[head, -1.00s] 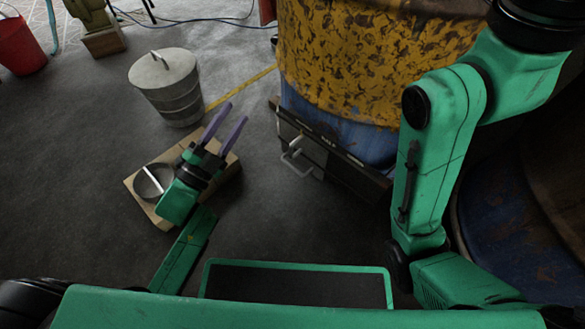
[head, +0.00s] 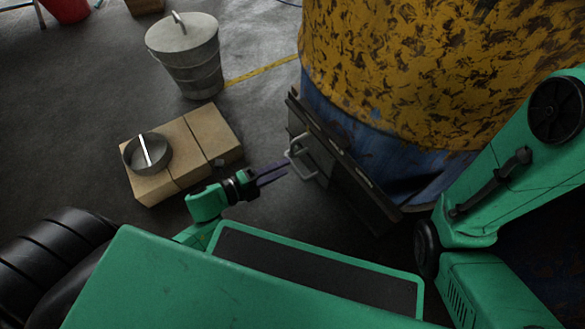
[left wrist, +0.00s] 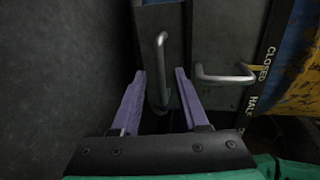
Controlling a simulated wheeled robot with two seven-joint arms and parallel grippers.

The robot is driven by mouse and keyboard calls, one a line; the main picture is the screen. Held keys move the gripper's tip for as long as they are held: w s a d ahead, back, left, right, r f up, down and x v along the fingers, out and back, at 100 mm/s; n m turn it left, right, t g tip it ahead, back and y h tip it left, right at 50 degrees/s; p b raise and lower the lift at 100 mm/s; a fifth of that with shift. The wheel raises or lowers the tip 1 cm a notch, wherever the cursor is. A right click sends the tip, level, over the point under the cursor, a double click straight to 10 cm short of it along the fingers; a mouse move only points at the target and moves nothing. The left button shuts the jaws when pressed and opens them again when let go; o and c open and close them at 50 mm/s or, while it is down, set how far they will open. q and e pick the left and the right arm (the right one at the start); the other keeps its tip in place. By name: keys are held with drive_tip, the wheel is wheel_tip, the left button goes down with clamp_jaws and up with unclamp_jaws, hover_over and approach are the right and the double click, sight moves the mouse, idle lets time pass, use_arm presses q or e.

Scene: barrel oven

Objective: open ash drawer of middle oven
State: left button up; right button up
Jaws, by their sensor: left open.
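The oven is a barrel with a rusty yellow upper part (head: 430,70) and a blue lower part. A dark metal front (head: 345,178) stands at its base with a grey bar handle (head: 299,160). My left gripper (head: 287,170) is open in front of that handle, its purple fingers pointing at it. In the left wrist view, an upright grey bar handle (left wrist: 161,62) shows between the open fingers (left wrist: 160,75). A second, sideways handle (left wrist: 224,79) is to the right, beside a strip marked CLOSED and HALF. I cannot tell whether the fingers touch a handle. My right gripper is out of view.
Tan blocks (head: 200,140) with a round metal pan (head: 148,153) lie left of the gripper. A lidded metal bucket (head: 187,60) stands behind them. A red bucket (head: 66,8) is at the top left.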

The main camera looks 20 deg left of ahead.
use_arm(q)
drive_tip(key=b+x, duration=0.1)
drive_tip(key=x, duration=0.3)
drive_tip(key=shift+c, duration=0.3)
clamp_jaws()
idle(1.1)
